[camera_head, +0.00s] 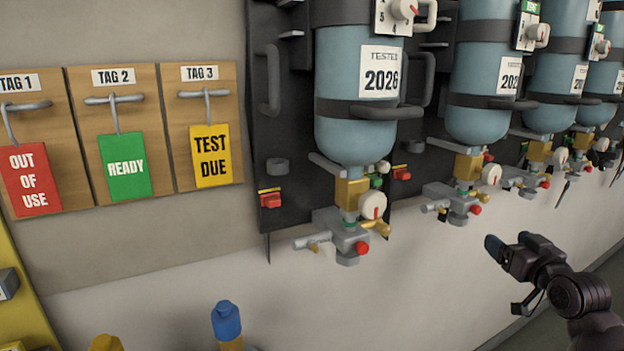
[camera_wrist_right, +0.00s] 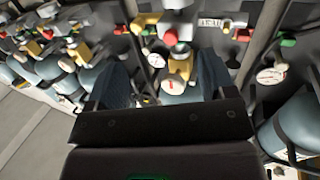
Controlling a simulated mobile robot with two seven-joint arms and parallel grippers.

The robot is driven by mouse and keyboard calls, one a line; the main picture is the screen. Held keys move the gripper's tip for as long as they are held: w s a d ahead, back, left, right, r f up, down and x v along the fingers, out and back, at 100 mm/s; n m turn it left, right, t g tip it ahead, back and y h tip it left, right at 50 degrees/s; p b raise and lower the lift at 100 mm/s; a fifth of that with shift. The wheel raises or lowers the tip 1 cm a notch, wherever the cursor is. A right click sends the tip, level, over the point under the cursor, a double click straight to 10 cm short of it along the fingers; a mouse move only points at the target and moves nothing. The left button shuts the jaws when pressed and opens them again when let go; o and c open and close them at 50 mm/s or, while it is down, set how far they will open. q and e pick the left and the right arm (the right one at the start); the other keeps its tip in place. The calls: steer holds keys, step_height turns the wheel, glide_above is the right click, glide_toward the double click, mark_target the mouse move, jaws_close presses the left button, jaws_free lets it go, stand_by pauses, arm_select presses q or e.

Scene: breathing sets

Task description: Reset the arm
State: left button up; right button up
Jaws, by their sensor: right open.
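My right gripper (camera_head: 508,250) is at the lower right of the head view, in front of the wall below the row of breathing sets. In the right wrist view its two dark fingers (camera_wrist_right: 160,85) stand apart with nothing between them. Beyond the fingers, apart from them, the wrist view shows a valve with a round gauge (camera_wrist_right: 175,84) and a blue cylinder. My left gripper is in neither view.
Blue cylinders (camera_head: 345,135) with valves hang along the wall. Tags reading out of use (camera_head: 30,180), ready (camera_head: 125,166) and test due (camera_head: 212,156) hang on wooden boards at left. A blue-capped item (camera_head: 227,322) stands at the bottom. Space around the right gripper looks clear.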

steer(key=s+a+f+n+g, duration=0.1)
steer(key=s+a+f, duration=0.3)
steer(key=f, duration=0.3)
steer(key=s+a+f+g, duration=0.1)
steer(key=s+a+f, duration=0.25)
steer(key=f, duration=0.35)
steer(key=s+a+f+n+g, duration=0.1)
steer(key=s+a+f, duration=0.2)
steer(key=s+f, duration=0.3)
steer(key=s+a+f+g, duration=0.1)
steer(key=s+a+f, duration=0.2)
steer(key=s+f, duration=0.4)
steer(key=s+a+f+m+g, duration=0.1)
steer(key=s+a+f+g, duration=0.1)
steer(key=s+a+f, duration=0.2)
steer(key=s+f, duration=0.3)
steer(key=s, duration=0.1)
steer(key=shift+s+m+h, duration=0.3)
steer(key=shift+h, duration=0.1)
